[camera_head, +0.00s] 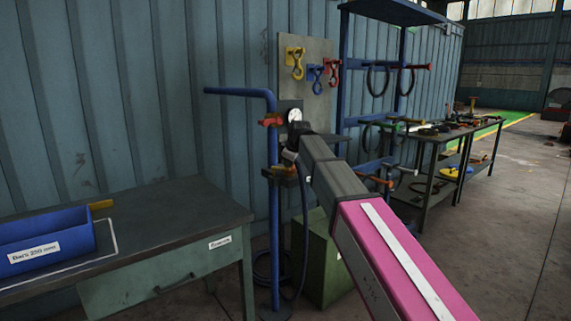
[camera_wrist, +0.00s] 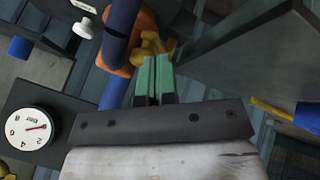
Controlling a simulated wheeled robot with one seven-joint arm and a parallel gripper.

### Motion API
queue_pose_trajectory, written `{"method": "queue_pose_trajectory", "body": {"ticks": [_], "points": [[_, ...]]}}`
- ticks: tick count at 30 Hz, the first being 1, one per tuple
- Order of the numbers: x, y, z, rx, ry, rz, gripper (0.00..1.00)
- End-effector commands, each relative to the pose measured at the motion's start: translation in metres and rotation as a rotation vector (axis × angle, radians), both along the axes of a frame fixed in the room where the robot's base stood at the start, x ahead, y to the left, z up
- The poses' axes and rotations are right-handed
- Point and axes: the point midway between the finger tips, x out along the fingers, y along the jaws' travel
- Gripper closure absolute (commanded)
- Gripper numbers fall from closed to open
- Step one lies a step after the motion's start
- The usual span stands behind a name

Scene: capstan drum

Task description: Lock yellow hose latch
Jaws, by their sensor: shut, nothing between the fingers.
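In the wrist view my gripper (camera_wrist: 152,80) has its two green fingers pressed together with nothing between them. A yellow part (camera_wrist: 152,45), likely the yellow hose latch, sits just beyond the fingertips beside an orange clamp (camera_wrist: 118,58) on the blue pipe (camera_wrist: 118,28). The fingers partly overlap the yellow part, and I cannot tell whether they touch it. In the head view the blue pipe (camera_head: 273,220) stands upright with an orange-yellow fitting (camera_head: 279,170) partway up. My arm reaches there and my fingers cannot be made out.
A round gauge (camera_head: 294,115) is above the fitting; it also shows in the wrist view (camera_wrist: 28,128). A workbench (camera_head: 170,225) with a blue bin (camera_head: 45,240) stands left. A green box (camera_head: 322,262) is below. Hooks hang on a board (camera_head: 318,105) behind.

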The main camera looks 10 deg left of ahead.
Motion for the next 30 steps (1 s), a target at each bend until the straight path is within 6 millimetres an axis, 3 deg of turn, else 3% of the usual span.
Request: {"method": "queue_pose_trajectory", "body": {"ticks": [16, 30], "points": [[0.012, -0.006, 0.0, -0.004, -0.004, -0.005, 1.0], [0.007, -0.006, 0.001, -0.002, -0.007, -0.007, 1.0]]}}
